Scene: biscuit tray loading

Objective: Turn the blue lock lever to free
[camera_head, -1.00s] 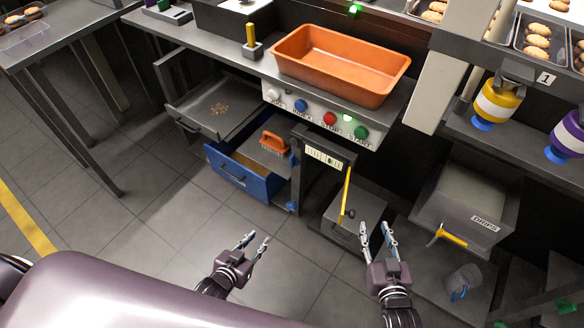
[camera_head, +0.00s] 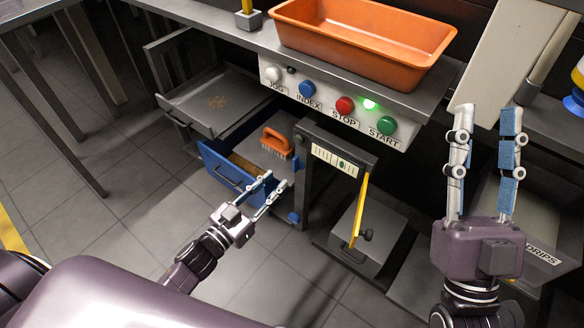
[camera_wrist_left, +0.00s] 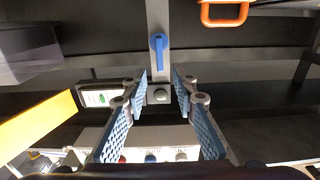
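The blue lock lever (camera_wrist_left: 158,48) is on a grey upright post (camera_wrist_left: 158,15) in the left wrist view, its long arm lying along the post. My left gripper (camera_head: 275,182) is open and empty, reaching toward the post beside the blue drawer. In the left wrist view its fingers (camera_wrist_left: 161,84) are apart, with the lever beyond the tips and no contact seen. My right gripper (camera_head: 488,110) is open and empty, raised at the right.
A blue drawer (camera_head: 216,165) with an orange-handled brush (camera_head: 277,142) stands left of the post. A yellow bar (camera_head: 359,211) and a grey box (camera_head: 374,236) are to its right. Above are the button panel (camera_head: 325,101) and an orange tub (camera_head: 362,55). Floor in front is clear.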

